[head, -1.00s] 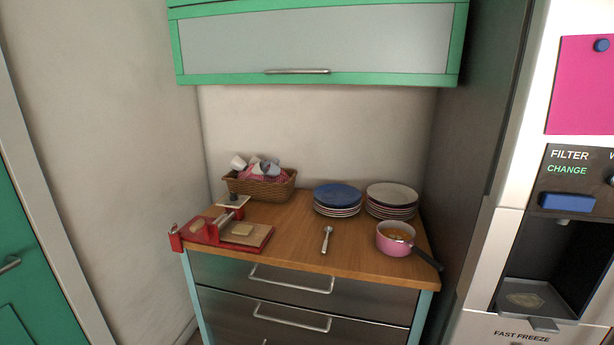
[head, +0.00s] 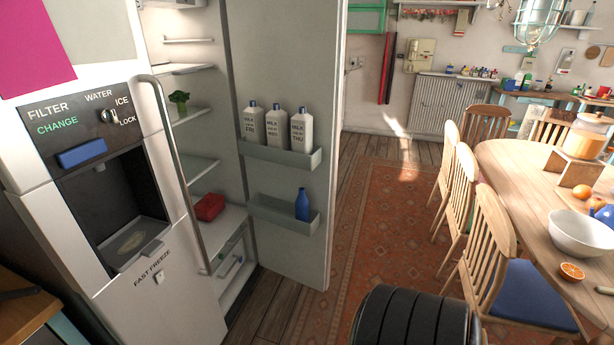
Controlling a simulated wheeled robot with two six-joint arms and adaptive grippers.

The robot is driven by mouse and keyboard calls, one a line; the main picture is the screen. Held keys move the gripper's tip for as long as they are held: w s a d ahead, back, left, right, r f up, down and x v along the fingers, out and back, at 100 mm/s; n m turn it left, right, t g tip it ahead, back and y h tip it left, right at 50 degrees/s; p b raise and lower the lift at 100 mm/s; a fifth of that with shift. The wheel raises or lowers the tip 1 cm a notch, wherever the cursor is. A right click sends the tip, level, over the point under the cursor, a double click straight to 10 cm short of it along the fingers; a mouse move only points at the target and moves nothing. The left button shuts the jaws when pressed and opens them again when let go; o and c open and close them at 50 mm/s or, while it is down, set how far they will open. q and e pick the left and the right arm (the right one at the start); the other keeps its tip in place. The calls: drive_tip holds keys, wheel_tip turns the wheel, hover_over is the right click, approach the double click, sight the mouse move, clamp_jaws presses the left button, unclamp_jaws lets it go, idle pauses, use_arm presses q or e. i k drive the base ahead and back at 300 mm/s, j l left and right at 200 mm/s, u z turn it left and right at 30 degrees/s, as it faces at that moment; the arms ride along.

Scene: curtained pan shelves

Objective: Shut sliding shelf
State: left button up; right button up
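The refrigerator stands open at left centre in the head view, its grey door (head: 285,60) swung out to the right. Inside are several shelves: an upper shelf (head: 188,68), a middle glass shelf (head: 202,168) and a lower white shelf (head: 222,222). I cannot tell whether any of these is the sliding shelf or whether one is pulled out. Neither of my grippers is in view.
The freezer side with its dispenser (head: 125,205) stands at left. Milk bottles (head: 275,128) and a blue bottle (head: 302,204) sit in the door racks. A wooden table (head: 535,190) and chairs fill the right. The rug (head: 375,215) between them is mostly clear.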

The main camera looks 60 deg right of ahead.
sight(216, 234)
drive_tip(key=z, duration=1.25)
